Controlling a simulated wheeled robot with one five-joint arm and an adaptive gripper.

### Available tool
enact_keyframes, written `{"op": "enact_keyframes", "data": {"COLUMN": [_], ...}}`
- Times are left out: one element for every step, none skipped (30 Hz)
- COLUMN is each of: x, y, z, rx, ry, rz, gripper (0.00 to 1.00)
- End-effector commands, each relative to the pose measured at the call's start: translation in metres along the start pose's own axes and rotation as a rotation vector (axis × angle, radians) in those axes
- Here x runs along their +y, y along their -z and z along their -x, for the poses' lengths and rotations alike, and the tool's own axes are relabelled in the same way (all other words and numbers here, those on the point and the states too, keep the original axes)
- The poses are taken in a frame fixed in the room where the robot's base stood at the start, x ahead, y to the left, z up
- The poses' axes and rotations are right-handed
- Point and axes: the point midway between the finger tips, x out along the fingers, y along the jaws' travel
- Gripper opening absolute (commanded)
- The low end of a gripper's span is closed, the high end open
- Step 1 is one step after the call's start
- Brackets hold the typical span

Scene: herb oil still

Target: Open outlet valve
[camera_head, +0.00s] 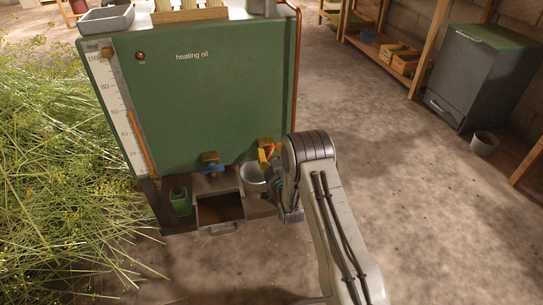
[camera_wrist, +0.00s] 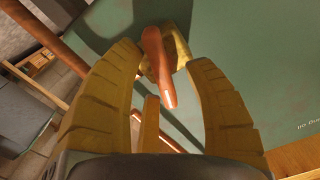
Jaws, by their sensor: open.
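The green tank (camera_head: 200,95) marked "heating oil" has two valves low on its front. The right one, a brass valve (camera_head: 264,142), shows in the wrist view (camera_wrist: 178,45) with an orange-red lever (camera_wrist: 157,65). The left valve (camera_head: 211,160) has a blue handle. In the head view my arm partly hides this valve and the gripper.
Cut herbs (camera_head: 55,170) heap at the left.

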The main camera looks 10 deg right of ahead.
Motion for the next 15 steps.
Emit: {"op": "enact_keyframes", "data": {"x": [-0.0001, -0.0002, -0.0002, -0.0003, -0.0003, -0.0003, -0.0003, -0.0003, -0.0003, -0.0003, -0.0003, -0.0003, -0.0003, -0.0002, -0.0002], "y": [0.0003, 0.0005, 0.0006, 0.0007, 0.0007, 0.0007, 0.0007, 0.0007, 0.0007, 0.0007, 0.0007, 0.0006, 0.0006, 0.0006, 0.0006], "z": [-0.0015, -0.0020, -0.0024, -0.0025, -0.0026, -0.0026, -0.0026, -0.0026, -0.0025, -0.0025, -0.0025, -0.0024, -0.0024, -0.0024, -0.0024], "rx": [0.002, 0.002, 0.002, 0.002, 0.001, 0.001, 0.001, 0.001, 0.001, 0.001, 0.001, 0.001, 0.001, 0.001, 0.001], "ry": [0.001, 0.001, 0.001, 0.001, 0.001, 0.001, 0.000, 0.000, 0.000, 0.000, 0.000, 0.000, 0.000, 0.000, 0.000], "rz": [0.000, 0.000, 0.000, 0.000, 0.000, 0.000, 0.000, 0.000, 0.000, 0.000, 0.000, 0.000, 0.000, 0.000, 0.000], "gripper": [0.47, 0.47, 0.47, 0.47, 0.47, 0.47, 0.47, 0.47, 0.47, 0.47, 0.49, 0.46, 0.43, 0.40, 0.37]}}
